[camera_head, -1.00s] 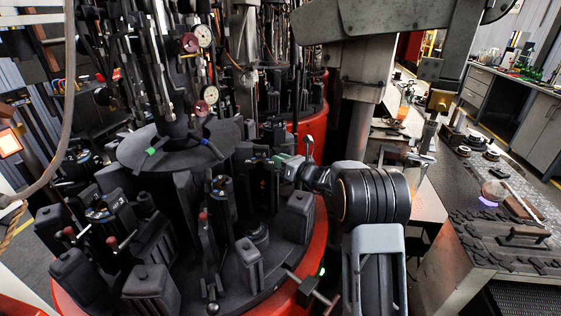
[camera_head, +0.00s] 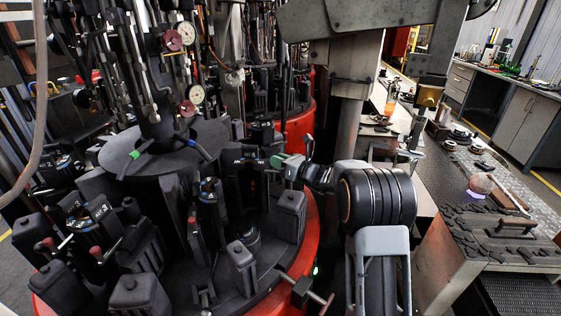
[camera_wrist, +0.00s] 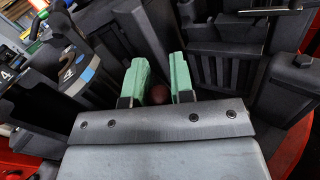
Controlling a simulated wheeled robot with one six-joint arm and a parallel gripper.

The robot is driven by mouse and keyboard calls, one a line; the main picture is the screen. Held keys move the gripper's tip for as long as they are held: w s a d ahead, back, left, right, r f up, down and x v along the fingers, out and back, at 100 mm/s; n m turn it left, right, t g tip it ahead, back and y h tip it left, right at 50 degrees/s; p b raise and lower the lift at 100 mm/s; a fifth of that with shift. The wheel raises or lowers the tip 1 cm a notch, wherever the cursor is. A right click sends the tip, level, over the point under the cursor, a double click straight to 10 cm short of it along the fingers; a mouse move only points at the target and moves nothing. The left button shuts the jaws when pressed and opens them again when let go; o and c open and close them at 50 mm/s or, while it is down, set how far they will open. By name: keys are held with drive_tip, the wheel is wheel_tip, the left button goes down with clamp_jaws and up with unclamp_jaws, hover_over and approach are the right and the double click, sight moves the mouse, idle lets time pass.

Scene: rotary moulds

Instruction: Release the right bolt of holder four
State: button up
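My gripper (camera_head: 280,161) has green fingers and points left at the black rotary table's right side in the head view. In the wrist view the fingers (camera_wrist: 158,80) stand apart with a gap between them. A dark red round knob (camera_wrist: 158,95), apparently the end of a bolt, shows in the gap near the finger bases. I cannot tell whether it touches them. In the head view a blue-topped holder (camera_head: 245,156) stands just left of my gripper.
Black blocks (camera_head: 288,214) and more holders (camera_head: 92,211) with red-knobbed levers crowd the rotary table. Its red rim (camera_head: 308,225) curves below my arm. A T-handled bar (camera_head: 305,290) sticks out at the lower rim. A metal workbench (camera_head: 475,250) stands to the right.

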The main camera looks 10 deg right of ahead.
drive_tip(key=shift+o, duration=0.7)
drive_tip(key=shift+d, duration=0.35)
drive_tip(key=shift+a, duration=0.1)
drive_tip(key=b+v, duration=0.2)
drive_tip(key=v, duration=1.2)
